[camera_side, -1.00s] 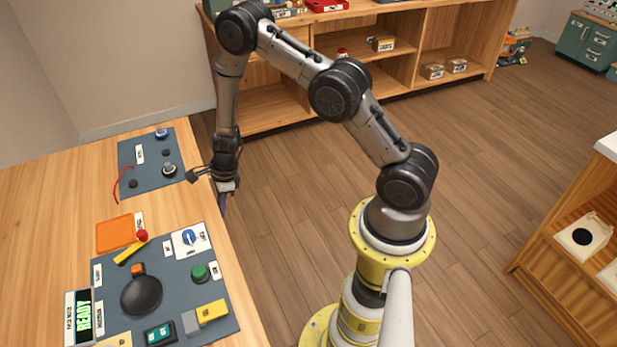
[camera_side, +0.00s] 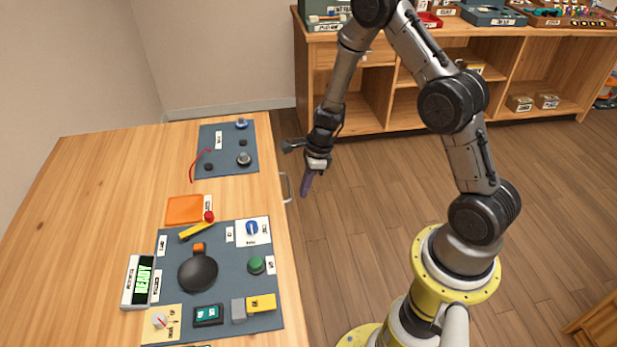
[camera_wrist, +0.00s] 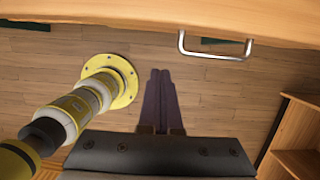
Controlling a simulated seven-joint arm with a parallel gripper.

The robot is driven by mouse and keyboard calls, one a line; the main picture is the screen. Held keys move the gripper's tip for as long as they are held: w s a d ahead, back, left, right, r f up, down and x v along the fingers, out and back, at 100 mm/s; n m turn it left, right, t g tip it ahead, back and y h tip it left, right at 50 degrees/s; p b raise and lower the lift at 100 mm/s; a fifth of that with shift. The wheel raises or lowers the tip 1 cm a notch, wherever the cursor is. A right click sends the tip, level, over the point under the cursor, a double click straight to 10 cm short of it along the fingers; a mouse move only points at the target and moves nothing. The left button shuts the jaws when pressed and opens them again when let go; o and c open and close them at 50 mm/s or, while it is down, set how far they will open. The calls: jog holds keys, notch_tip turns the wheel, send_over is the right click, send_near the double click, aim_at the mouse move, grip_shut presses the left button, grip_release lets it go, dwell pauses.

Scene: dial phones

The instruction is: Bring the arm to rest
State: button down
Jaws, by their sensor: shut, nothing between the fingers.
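My gripper (camera_side: 306,185) hangs pointing down just off the right edge of the wooden table (camera_side: 90,220) in the side view. Its fingers are together with nothing between them. In the wrist view the two dark fingers of my gripper (camera_wrist: 160,75) lie side by side over the wood floor. The fingertips are apart from the table and from its metal drawer handle (camera_wrist: 215,55).
A wooden shelf (camera_side: 390,125) stands at the back. Open floor lies right of the table.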

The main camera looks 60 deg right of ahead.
notch_tip(320, 180, up, 15)
jog(key=w+a+n+t, duration=0.2)
jog(key=t, duration=0.1)
jog(key=s+a+r+n+t, duration=0.1)
jog(key=s+a+r+n, duration=0.2)
jog(key=r, duration=0.3)
jog(key=s+a+r+n+t, duration=0.1)
jog(key=s+a+r+n, duration=0.15)
jog(key=r, duration=0.45)
jog(key=s+a+r+n, duration=0.2)
jog(key=s+r+n, duration=0.3)
jog(key=s+n, duration=0.5)
jog(key=s+d+f+n+g+h, duration=0.1)
jog(key=s+d+f+n+h, duration=0.1)
jog(key=s+n, duration=0.7)
jog(key=shift+s+d+f, duration=0.4)
jog(key=shift+s+d, duration=0.15)
jog(key=shift+s, duration=0.05)
jog(key=shift+n, duration=0.25)
